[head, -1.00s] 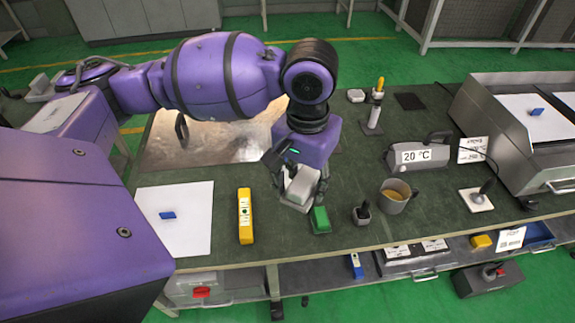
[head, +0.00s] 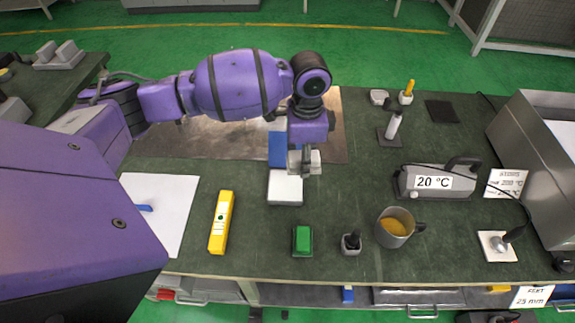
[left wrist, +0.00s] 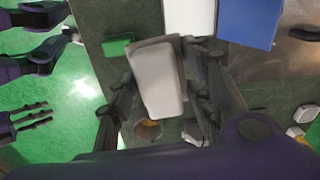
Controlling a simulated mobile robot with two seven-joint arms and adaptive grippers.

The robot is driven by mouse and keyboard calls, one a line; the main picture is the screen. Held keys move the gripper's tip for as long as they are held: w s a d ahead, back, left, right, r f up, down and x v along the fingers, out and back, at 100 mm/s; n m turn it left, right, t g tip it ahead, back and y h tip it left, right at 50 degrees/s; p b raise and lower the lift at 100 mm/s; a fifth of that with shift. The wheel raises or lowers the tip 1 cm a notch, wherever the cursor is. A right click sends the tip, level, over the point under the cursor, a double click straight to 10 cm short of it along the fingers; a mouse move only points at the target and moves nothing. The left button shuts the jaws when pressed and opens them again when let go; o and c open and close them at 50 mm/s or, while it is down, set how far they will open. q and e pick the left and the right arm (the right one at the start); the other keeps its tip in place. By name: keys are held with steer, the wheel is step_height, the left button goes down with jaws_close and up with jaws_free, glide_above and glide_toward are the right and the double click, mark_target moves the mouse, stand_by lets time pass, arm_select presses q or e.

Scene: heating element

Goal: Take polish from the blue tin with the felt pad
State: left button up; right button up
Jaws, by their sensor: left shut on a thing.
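My left gripper (head: 304,162) is shut on a pale grey-white pad, which the left wrist view shows as a tilted block (left wrist: 157,78) between the fingers. Below and behind the gripper in the head view lies a blue rectangular thing (head: 278,148), which I take for the blue tin, with a white block (head: 285,187) adjoining its near side. The left wrist view shows the same blue face (left wrist: 247,20) and white face (left wrist: 190,15) side by side. The held pad appears above the bench; contact with the tin cannot be told.
A green block (head: 302,240), a small dark-topped pot (head: 351,243) and a mug (head: 396,228) stand along the near edge. A yellow level (head: 221,222) lies left. A 20 °C device (head: 436,181) stands right. A metal sheet (head: 200,138) lies behind. Bare bench surrounds the white block.

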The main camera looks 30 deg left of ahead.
arm_select(q)
steer(key=w+a+f+m+b, duration=0.1)
steer(key=a+f+m, duration=0.1)
steer(key=f, duration=0.3)
steer(key=w+a+f+m+b, duration=0.1)
steer(key=w+a+f+m, duration=0.1)
steer(key=a+f+m, duration=0.1)
steer(key=w+a+f+m+b, duration=0.1)
steer(key=a+f+m, duration=0.1)
steer(key=f+m, duration=0.3)
steer(key=shift+w+a+f, duration=0.2)
steer(key=shift+f, duration=0.45)
steer(key=shift+w+a+f, duration=0.15)
steer(key=shift+a+f, duration=0.05)
steer(key=shift+f, duration=0.4)
step_height(320, 180, down, 4)
steer(key=b, duration=0.2)
steer(key=shift+r+b, duration=0.2)
steer(key=shift+b, duration=0.15)
steer(key=shift+f+b, duration=0.3)
steer(key=shift+f, duration=0.05)
steer(key=shift+w, duration=0.1)
arm_select(e)
step_height(320, 180, down, 6)
steer(key=shift+s+a+r, duration=0.1)
steer(key=shift+s, duration=0.05)
steer(key=shift+s, duration=0.2)
